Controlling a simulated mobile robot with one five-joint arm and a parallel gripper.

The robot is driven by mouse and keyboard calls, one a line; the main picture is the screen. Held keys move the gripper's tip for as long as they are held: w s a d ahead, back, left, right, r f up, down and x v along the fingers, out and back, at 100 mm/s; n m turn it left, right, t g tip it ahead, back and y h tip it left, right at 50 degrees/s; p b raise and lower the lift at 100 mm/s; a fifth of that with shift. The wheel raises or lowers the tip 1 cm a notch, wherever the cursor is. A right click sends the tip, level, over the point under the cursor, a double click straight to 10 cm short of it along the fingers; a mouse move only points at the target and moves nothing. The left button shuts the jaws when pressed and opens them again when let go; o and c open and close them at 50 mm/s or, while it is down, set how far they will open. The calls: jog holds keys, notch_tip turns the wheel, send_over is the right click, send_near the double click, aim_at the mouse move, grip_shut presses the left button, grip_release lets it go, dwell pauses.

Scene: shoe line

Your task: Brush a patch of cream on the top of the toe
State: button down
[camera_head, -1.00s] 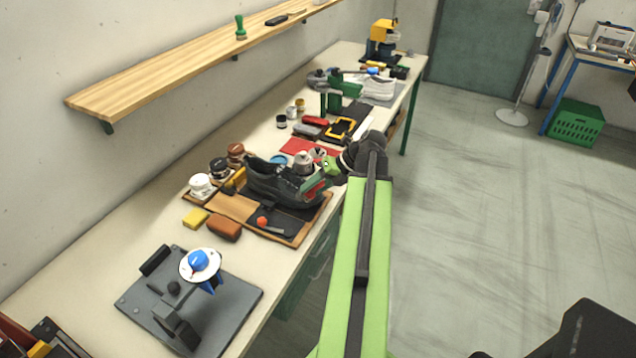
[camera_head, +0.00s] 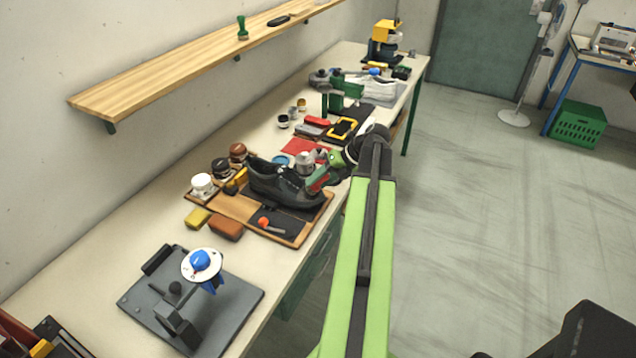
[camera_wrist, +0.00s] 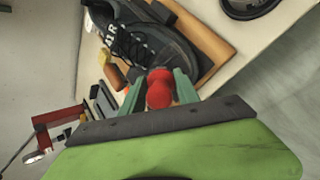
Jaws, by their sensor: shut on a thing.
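A black lace-up shoe (camera_head: 268,184) sits on a wooden board (camera_head: 232,207) on the bench, with its toe towards my gripper. Its laces and toe show at the top of the wrist view (camera_wrist: 150,42). My gripper (camera_head: 320,180) is at the toe end, with its green fingers (camera_wrist: 160,90) shut on a red-ended tool (camera_wrist: 159,87), perhaps the brush. The tool's working end is hidden, so I cannot tell whether it touches the toe. I cannot make out any cream on the toe.
Jars, a white one (camera_head: 203,184) among them, stand left of the shoe. Yellow (camera_head: 198,218) and brown (camera_head: 226,229) blocks lie in front. A grey stand with a blue knob (camera_head: 200,260) is nearer. A wooden shelf (camera_head: 180,80) overhangs the wall side.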

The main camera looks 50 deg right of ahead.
jog(key=d, duration=0.1)
jog(key=w+d, duration=0.1)
jog(key=d, duration=0.1)
jog(key=shift+f, duration=0.15)
jog(key=s+a, duration=0.1)
jog(key=a, duration=0.5)
jog(key=shift+s+a, duration=0.2)
jog(key=shift+s, duration=0.2)
dwell(0.3)
notch_tip(320, 180, up, 6)
jog(key=s+p, duration=0.2)
jog(key=p, duration=0.3)
jog(key=shift+s+d+f, duration=0.15)
jog(key=shift+s+d, duration=0.05)
jog(key=shift+d, duration=0.1)
